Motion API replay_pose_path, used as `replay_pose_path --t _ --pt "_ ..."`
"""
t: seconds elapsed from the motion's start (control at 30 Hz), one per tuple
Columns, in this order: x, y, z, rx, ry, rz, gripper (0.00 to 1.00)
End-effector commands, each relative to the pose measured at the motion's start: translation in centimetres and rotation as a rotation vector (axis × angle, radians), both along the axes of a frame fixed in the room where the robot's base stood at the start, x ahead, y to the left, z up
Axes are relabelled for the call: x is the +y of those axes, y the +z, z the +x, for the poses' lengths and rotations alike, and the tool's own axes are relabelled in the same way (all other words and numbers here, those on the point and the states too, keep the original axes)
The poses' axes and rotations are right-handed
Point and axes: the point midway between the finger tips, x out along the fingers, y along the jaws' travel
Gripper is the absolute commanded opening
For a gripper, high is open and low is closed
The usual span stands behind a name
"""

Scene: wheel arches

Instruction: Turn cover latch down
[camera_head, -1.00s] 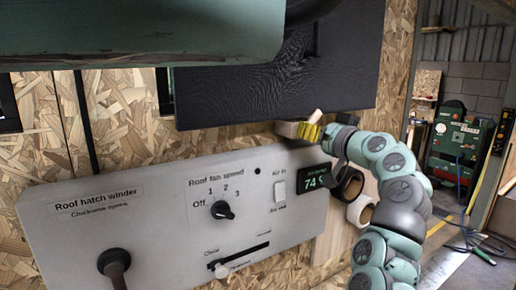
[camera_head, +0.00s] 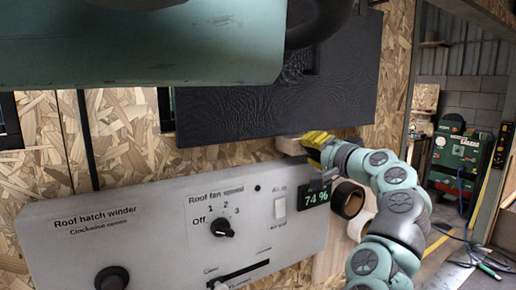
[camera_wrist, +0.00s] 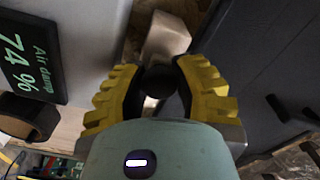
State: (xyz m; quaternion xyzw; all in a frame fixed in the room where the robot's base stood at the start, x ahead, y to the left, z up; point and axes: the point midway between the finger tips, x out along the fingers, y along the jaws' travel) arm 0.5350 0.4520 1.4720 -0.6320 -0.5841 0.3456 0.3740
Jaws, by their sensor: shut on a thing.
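The cover latch shows in the wrist view as a pale bar (camera_wrist: 166,36) with a dark round knob (camera_wrist: 158,80) at its near end. My gripper (camera_wrist: 157,88) has its yellow ridged fingers closed around the knob, one on each side. In the head view my gripper (camera_head: 316,142) is at the lower edge of the black cover (camera_head: 250,112), above the control panel's right end. A pale block (camera_head: 289,145) shows just left of the fingers. The knob is hidden there, and the bar's exact angle is hard to tell.
The grey control panel (camera_head: 150,235) with a fan dial (camera_head: 222,228) and a lit 74 % display (camera_head: 314,197) lies below. Tape rolls (camera_head: 348,199) hang right of it, close under my arm. The black cover lies close to the gripper in the wrist view (camera_wrist: 265,70).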

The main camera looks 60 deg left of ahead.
Motion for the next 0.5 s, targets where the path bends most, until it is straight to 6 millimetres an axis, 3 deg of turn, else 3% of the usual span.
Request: replay_pose_path --t 0.5 --pt "-0.02 -0.01 0.00 0.046 0.001 0.003 0.00"
